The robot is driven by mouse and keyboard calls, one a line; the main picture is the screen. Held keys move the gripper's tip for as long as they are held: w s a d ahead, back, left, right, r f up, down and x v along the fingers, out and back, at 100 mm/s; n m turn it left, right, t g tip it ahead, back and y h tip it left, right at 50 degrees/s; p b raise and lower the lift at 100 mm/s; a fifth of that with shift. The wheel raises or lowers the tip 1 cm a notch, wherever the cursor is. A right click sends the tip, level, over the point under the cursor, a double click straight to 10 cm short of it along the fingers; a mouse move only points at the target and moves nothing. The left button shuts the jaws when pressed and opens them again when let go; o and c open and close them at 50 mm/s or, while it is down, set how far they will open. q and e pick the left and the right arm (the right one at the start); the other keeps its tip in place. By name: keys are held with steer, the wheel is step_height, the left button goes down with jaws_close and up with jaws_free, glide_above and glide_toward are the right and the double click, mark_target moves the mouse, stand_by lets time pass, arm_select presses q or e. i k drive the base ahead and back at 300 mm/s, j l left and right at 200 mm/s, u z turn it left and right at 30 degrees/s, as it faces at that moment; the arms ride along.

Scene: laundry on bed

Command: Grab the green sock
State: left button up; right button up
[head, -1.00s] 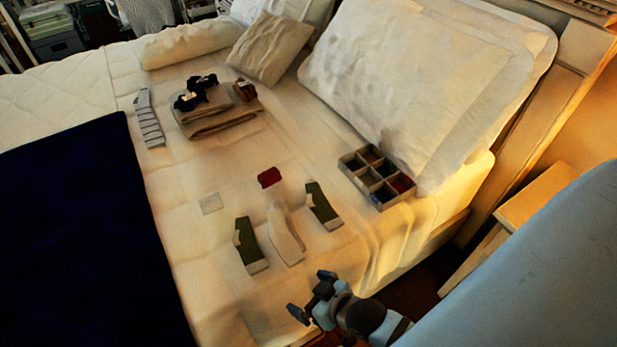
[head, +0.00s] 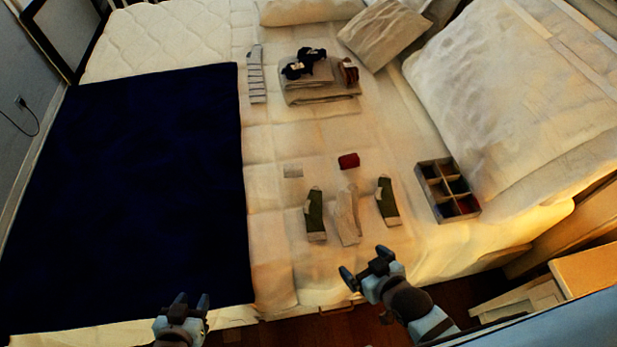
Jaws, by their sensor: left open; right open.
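Two green socks with pale ends lie flat on the bed. One green sock (head: 315,213) is left of a white sock (head: 347,214), and the other green sock (head: 387,201) is right of it. My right gripper (head: 366,266) is open and empty, at the bed's front edge, below the socks and apart from them. My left gripper (head: 190,302) is open and empty, at the front edge of the dark blue blanket (head: 125,190), well left of the socks.
A divided box (head: 425,190) sits right of the socks. A red folded item (head: 349,161) and a small pale item (head: 293,171) lie behind them. A grey striped sock (head: 256,75) and folded towels (head: 320,95) with dark items on top lie farther back. Pillows (head: 510,85) fill the right.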

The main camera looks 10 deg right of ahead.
mark_target(312, 207)
steer(key=l+u, duration=0.35)
steer(key=k+l+u, duration=0.15)
steer(key=l+u, duration=0.25)
steer(key=k+l+u, duration=0.15)
steer(key=l+u, duration=0.2)
steer(key=k+l+u, duration=0.2)
steer(key=l+u, duration=0.2)
